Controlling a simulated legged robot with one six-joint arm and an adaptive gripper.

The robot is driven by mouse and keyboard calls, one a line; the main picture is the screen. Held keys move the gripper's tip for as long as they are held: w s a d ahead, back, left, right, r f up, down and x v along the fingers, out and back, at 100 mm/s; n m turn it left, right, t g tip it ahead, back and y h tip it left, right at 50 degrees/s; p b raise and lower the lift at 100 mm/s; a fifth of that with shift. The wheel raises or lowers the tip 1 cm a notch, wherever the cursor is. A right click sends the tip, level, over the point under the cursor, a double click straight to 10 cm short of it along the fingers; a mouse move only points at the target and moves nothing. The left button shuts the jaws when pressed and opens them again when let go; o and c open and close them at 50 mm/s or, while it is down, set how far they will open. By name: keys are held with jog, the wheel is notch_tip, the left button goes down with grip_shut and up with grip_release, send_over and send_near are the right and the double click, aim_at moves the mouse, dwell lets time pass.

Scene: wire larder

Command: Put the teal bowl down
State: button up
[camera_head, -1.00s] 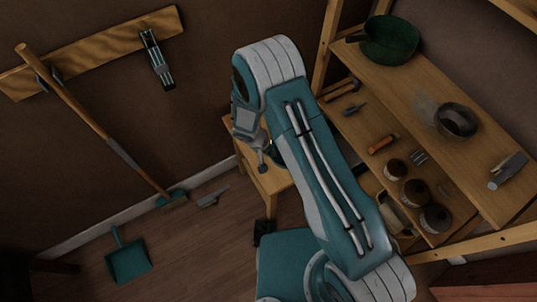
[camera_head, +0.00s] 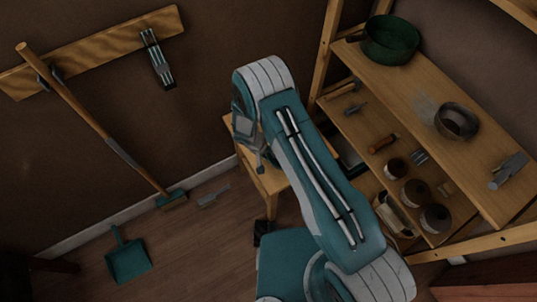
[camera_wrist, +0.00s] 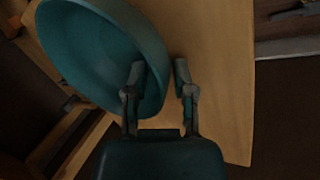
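The teal bowl (camera_wrist: 95,45) fills the upper left of the wrist view, its inside facing the camera, over a pale wooden top (camera_wrist: 215,80). My gripper (camera_wrist: 159,72) straddles the bowl's right-hand wall, one finger over the inside and the other just outside the rim. The fingers stand apart with a gap visible beside the rim, so it looks open. Whether the bowl rests fully on the wood is hard to tell. In the head view my gripper (camera_head: 259,160) is at the small wooden table (camera_head: 271,181), and my arm hides the bowl.
A broom (camera_head: 105,130) leans on the left wall; a teal dustpan (camera_head: 128,260) lies on the floor.

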dwell(0.3)
jog(key=v, duration=1.2)
jog(key=d+r+m+y, duration=0.1)
jog(key=d+r, duration=0.3)
jog(key=r, duration=0.5)
jog(key=s+d+r+t+y, duration=0.1)
jog(key=d+r, duration=0.4)
jog(key=r, duration=0.4)
jog(key=d+r+m+y, duration=0.1)
jog(key=d+r, duration=0.3)
jog(key=r, duration=0.6)
jog(key=s+d+r+t, duration=0.2)
jog(key=s+d+r, duration=0.3)
jog(key=s, duration=0.4)
jog(key=s+d+r+t+y, duration=0.1)
jog(key=s+d+r, duration=0.4)
jog(key=s+r, duration=0.2)
jog(key=shift+s+d+r+t+y, duration=0.2)
jog(key=shift+s+d+t+y, duration=0.15)
jog(key=shift+s, duration=0.65)
jog(key=shift+m, duration=0.3)
